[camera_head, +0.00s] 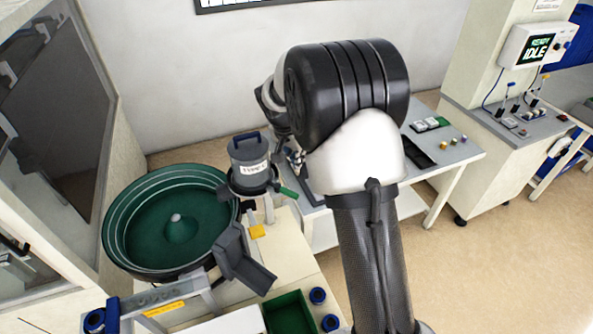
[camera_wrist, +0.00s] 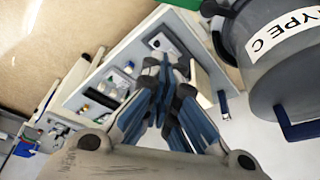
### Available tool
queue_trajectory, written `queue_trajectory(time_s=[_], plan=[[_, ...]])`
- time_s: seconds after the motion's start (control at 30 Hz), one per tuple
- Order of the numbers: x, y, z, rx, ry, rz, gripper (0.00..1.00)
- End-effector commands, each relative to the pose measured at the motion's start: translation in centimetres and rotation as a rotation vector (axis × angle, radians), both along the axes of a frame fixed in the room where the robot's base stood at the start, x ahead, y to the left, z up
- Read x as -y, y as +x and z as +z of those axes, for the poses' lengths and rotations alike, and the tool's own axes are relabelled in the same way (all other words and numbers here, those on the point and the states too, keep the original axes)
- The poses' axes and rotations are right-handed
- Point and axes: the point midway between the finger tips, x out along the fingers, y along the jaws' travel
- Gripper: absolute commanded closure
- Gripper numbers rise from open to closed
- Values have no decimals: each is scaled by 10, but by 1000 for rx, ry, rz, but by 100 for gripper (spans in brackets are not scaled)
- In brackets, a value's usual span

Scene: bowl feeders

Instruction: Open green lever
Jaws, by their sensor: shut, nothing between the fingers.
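The green lever (camera_head: 288,193) sticks out to the lower right from the dark collar under the grey hopper (camera_head: 249,160) labelled "TYPE C". My gripper (camera_head: 297,160) is just above and right of the lever, partly hidden by my arm. In the wrist view my gripper (camera_wrist: 168,75) has its fingers together and holds nothing. The hopper (camera_wrist: 275,55) is at the right there. A green part at the top edge of the wrist view may be the lever; I cannot tell if the fingers touch it.
The green feeder bowl (camera_head: 165,225) stands left of the hopper, with a grey chute (camera_head: 240,258) below it. A green bin (camera_head: 288,313) and blue-capped cylinders (camera_head: 318,296) are in front. A table (camera_head: 455,155) with small parts stands behind my arm.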

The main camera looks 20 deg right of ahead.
Motion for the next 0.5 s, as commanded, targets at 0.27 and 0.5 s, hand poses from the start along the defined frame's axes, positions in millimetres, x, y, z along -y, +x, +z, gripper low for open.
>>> queue_trajectory(time_s=[0.27,0.5], plan=[[14,9,-53,-5,1,-1,100],[18,14,-89,-1,1,3,100]])
